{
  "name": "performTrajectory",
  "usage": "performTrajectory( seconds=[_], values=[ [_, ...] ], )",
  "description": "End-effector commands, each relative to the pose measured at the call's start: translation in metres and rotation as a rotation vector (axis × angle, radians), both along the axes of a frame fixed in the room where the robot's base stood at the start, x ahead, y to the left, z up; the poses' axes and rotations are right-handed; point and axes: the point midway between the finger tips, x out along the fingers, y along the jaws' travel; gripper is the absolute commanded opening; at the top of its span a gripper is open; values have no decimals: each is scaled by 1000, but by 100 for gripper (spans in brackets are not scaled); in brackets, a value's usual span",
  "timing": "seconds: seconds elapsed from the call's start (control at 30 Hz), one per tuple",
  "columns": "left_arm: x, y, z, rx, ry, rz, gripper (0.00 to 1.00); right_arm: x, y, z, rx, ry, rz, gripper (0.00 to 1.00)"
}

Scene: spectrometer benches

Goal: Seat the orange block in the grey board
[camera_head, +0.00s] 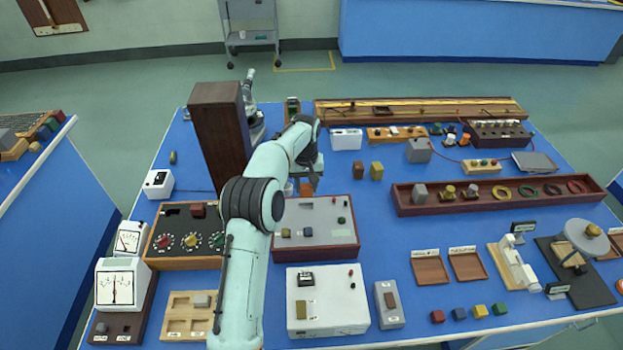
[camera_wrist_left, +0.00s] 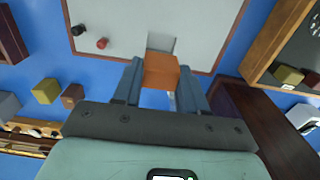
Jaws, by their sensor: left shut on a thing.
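The orange block (camera_head: 306,189) is between the fingers of my left gripper (camera_head: 305,182), at the far edge of the grey board (camera_head: 312,212). In the left wrist view the left gripper (camera_wrist_left: 160,88) is shut on the orange block (camera_wrist_left: 161,70), with a blue finger on each side. The wood-framed grey board (camera_wrist_left: 120,25) lies beyond it, with a darker grey square patch (camera_wrist_left: 162,41) just past the block. I cannot tell whether the block touches the board. My arm hides part of the board's left side in the head view. My right gripper is not in view.
A tall dark brown box (camera_head: 217,132) stands left of my forearm. A black panel with coloured knobs (camera_head: 186,235) lies left of the board. Two small olive and brown blocks (camera_head: 376,171) stand behind right. A long brown tray (camera_head: 495,193) lies right. Blue table shows between them.

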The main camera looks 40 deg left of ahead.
Motion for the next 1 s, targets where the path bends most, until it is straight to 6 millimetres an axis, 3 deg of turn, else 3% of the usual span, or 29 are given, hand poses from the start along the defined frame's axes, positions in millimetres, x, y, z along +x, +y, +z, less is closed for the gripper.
performTrajectory(
  seconds=[1.0],
  values=[
    [0, 0, -60, -1, 1, 0, 12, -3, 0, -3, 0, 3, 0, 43]
  ],
)
